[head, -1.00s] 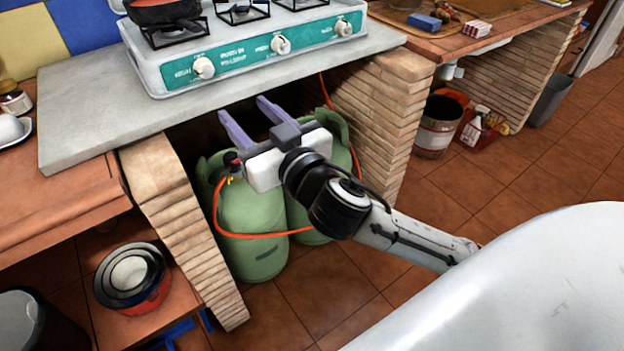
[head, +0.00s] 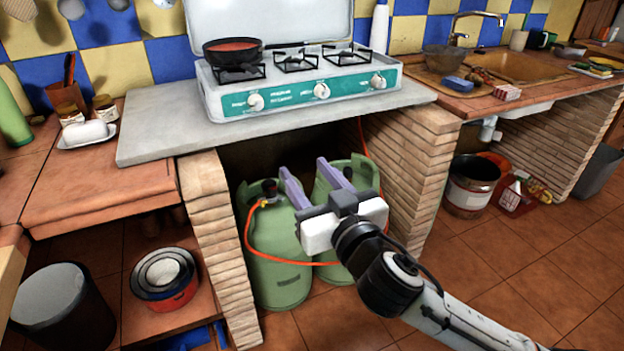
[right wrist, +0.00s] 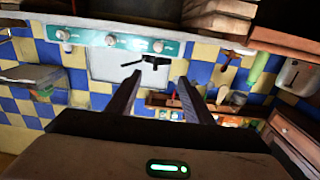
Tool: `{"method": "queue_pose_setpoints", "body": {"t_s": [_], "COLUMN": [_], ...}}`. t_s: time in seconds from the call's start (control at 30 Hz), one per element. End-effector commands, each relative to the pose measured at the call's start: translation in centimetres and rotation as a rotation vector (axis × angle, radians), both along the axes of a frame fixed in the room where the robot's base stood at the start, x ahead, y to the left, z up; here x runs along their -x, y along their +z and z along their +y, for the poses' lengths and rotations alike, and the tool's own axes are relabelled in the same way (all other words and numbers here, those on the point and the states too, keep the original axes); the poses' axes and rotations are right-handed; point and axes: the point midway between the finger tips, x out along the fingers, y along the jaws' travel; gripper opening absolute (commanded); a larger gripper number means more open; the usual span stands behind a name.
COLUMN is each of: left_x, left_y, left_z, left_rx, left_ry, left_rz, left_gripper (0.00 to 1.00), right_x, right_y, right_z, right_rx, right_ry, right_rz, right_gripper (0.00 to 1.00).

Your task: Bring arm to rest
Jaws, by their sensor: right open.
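My right arm (head: 440,312) comes in from the lower right in the head view. Its gripper (head: 303,166) is open and empty, with two purple-grey fingers pointing up and away, in front of the green gas cylinders (head: 277,280) under the stove counter. In the picture it is below the counter's front edge. In the right wrist view the two fingers (right wrist: 160,80) stand apart with nothing between them. My left arm and gripper are not in view.
A stove (head: 300,85) with a red-filled pan (head: 233,47) stands on the grey slab (head: 160,125). Brick pillars (head: 215,235) flank the cylinders. A dark bin (head: 65,310) and stacked pots (head: 165,277) are lower left.

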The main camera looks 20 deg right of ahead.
Motion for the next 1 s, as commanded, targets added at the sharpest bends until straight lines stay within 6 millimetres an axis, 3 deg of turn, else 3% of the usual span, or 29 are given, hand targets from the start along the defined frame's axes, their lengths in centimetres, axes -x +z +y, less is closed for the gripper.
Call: {"method": "queue_pose_setpoints", "body": {"t_s": [0.03,0.37,0.57,0.73,0.83,1.0], "left_x": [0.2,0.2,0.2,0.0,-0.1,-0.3], "left_y": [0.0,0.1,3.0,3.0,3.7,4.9], "left_z": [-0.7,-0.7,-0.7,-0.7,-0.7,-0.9], "left_rx": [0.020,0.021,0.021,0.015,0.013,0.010], "left_ry": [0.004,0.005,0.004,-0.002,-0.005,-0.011], "left_rz": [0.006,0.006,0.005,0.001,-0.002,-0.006], "left_gripper": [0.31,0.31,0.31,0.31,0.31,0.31], "right_x": [0.0,0.0,0.0,1.9,4.1,10.8], "right_y": [0.0,0.1,3.0,-6.1,-11.3,-21.1], "right_z": [0.0,0.0,0.0,0.9,1.6,2.7], "right_rx": [0.000,0.000,0.000,0.030,0.046,0.047], "right_ry": [0.000,0.000,0.000,0.043,0.079,0.148], "right_rz": [0.000,0.000,-0.001,0.190,0.310,0.531], "right_gripper": [0.47,0.47,0.47,0.47,0.47,0.47]}}
